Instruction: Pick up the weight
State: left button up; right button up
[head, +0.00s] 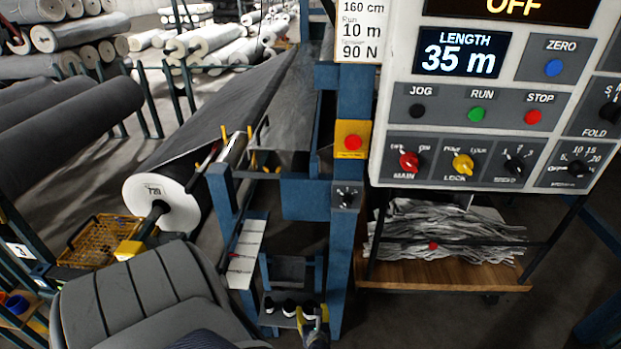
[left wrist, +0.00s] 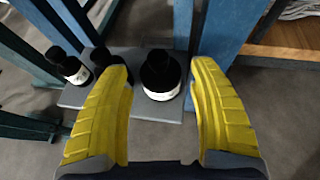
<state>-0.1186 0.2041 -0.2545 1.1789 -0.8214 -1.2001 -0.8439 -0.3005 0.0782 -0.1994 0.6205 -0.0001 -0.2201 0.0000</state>
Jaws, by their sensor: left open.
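Several small black weights with white labels stand in a row on a grey shelf (left wrist: 119,108) low in the blue machine frame. In the left wrist view, the nearest weight (left wrist: 161,78) stands upright between my open yellow fingertips, with a gap on both sides. Two more weights, a middle one (left wrist: 101,58) and a far one (left wrist: 68,67), stand to its left. The left finger partly covers the middle one. In the head view, my left gripper (head: 312,314) is at the shelf's right end, beside the weights (head: 289,307). My right gripper is not in view.
Blue posts (head: 346,250) stand close to the shelf. A control panel (head: 480,110) and a wooden-based cart (head: 440,272) with grey strips are at the right. A large grey roll (head: 160,203) and a yellow basket (head: 100,238) are at the left.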

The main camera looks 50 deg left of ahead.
aim_at(311, 308)
pick_arm(q)
jog(key=shift+x, duration=2.05)
jog(key=c, duration=1.2)
jog(key=shift+a+r, duration=0.1)
